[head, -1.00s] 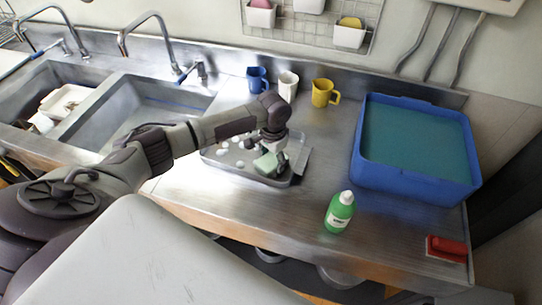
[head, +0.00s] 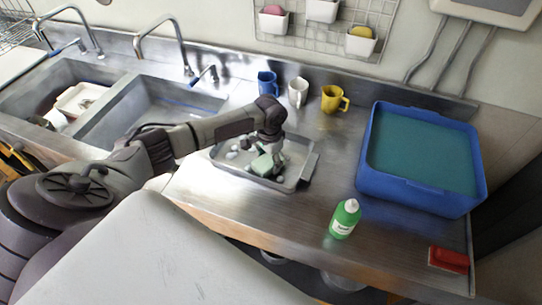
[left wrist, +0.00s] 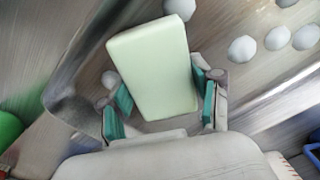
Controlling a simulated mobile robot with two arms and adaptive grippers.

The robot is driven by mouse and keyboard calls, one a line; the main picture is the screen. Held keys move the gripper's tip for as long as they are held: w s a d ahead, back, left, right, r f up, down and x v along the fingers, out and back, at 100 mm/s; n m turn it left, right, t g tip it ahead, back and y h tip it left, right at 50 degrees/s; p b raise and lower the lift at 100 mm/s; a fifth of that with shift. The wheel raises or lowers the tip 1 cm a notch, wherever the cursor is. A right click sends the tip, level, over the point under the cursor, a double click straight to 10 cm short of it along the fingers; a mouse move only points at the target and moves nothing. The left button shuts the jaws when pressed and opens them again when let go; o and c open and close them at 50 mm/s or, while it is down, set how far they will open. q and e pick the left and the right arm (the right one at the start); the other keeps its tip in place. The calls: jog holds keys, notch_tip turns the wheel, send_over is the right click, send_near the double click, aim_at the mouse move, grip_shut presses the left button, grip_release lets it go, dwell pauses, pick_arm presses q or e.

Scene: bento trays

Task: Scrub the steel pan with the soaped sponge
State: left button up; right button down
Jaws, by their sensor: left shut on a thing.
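The steel pan (head: 300,182) is a shallow rectangular tray lying on the steel counter. My left gripper (head: 268,155) is over the middle of it, shut on the pale green sponge (head: 262,165). The sponge is low inside the pan; its underside is hidden, so I cannot tell if it touches the bottom. In the left wrist view the sponge (left wrist: 155,68) sits between the teal finger pads of the gripper (left wrist: 160,100). Several white foam blobs (left wrist: 242,48) lie on the pan's bottom around it. My right gripper is not in view.
A green soap bottle (head: 344,218) stands right of the pan near the front edge. A blue tub (head: 420,192) and a red brush-like block (head: 449,260) are further right. Blue (head: 267,82), white (head: 298,92) and yellow (head: 333,99) mugs stand behind. Sinks (head: 165,105) are left.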

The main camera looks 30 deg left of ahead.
pick_arm(q)
jog(key=shift+w+r+p, duration=0.1)
jog(key=shift+r+p, duration=2.15)
jog(key=shift+r, duration=0.35)
jog(key=shift+d+r, duration=0.1)
notch_tip(320, 180, up, 3)
jog(key=p, duration=0.3)
